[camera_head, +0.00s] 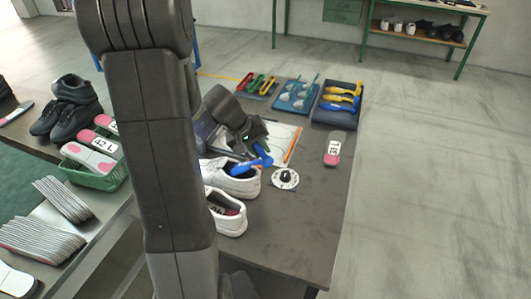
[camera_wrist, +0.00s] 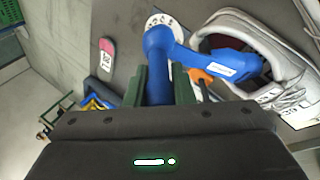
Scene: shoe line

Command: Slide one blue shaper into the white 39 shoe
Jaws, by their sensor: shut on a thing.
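My gripper (camera_head: 250,138) is shut on a blue shaper (camera_head: 252,164). In the wrist view the shaper (camera_wrist: 158,50) stands with its handle between my green fingers (camera_wrist: 160,82). Its other arm reaches right, over or into the opening of a white shoe (camera_wrist: 285,75); how deep it sits cannot be told. That white shoe (camera_head: 242,184) is on the table, and a second white shoe (camera_head: 228,222) lies nearer, partly behind my arm.
A round dial (camera_head: 285,179) and a pink-and-grey insole (camera_head: 333,148) lie to the right. Behind are a dark tray with yellow and blue shapers (camera_head: 341,97), a blue tray (camera_head: 296,97) and a board with an orange pencil (camera_head: 290,145). The table's right front is clear.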

